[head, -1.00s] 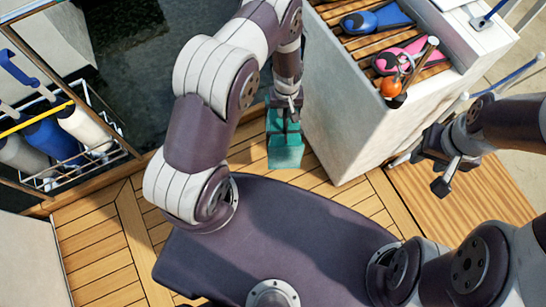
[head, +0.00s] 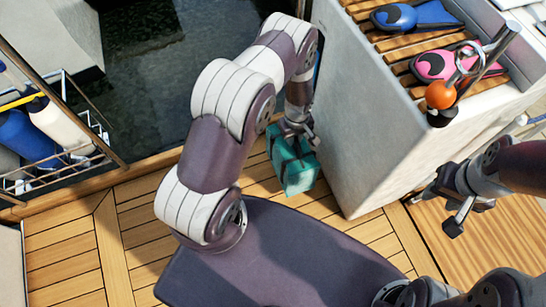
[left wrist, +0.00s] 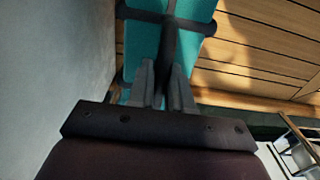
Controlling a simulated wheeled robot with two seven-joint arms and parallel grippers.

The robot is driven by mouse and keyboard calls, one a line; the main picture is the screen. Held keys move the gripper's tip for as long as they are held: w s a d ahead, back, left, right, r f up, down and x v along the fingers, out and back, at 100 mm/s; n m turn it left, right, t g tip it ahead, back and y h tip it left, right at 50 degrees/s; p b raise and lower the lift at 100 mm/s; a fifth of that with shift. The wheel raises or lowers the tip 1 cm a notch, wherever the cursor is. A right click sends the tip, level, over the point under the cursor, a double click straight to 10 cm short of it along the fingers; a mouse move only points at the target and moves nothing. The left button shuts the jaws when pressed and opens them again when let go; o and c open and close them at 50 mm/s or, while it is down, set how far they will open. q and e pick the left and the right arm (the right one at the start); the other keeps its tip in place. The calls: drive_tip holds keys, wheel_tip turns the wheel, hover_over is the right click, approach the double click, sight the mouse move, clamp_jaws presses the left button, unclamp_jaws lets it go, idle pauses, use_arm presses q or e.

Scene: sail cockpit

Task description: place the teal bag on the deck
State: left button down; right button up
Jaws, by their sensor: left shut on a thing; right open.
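The teal bag (head: 298,173) hangs from my left gripper (head: 297,132) beside the pale side wall of the bench, tilted a little. In the left wrist view the teal bag (left wrist: 195,50) has dark straps, and my left gripper's fingers (left wrist: 162,85) are shut on a dark strap or handle in its middle. The wooden deck (head: 140,240) lies below the bag; I cannot tell if the bag touches it. My right gripper (head: 447,208) is open and empty at the right, above a striped wooden surface.
The bench (head: 365,130) stands close to the right of the bag. A wire rack (head: 85,150) with bottle-like fenders is at the left. Planks left of the bag are bare.

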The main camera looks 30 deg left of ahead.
use_arm(q)
drive_tip(key=s+a+f+b, duration=0.4)
drive_tip(key=a+f, duration=0.1)
drive_tip(key=f, duration=0.3)
drive_tip(key=shift+s, duration=0.35)
drive_tip(key=c, duration=1.5)
unclamp_jaws()
drive_tip(key=shift+f+b, duration=0.25)
drive_tip(key=shift+b, duration=0.05)
drive_tip(key=o, duration=0.5)
drive_tip(key=shift+c, duration=0.2)
drive_tip(key=shift+r, duration=0.1)
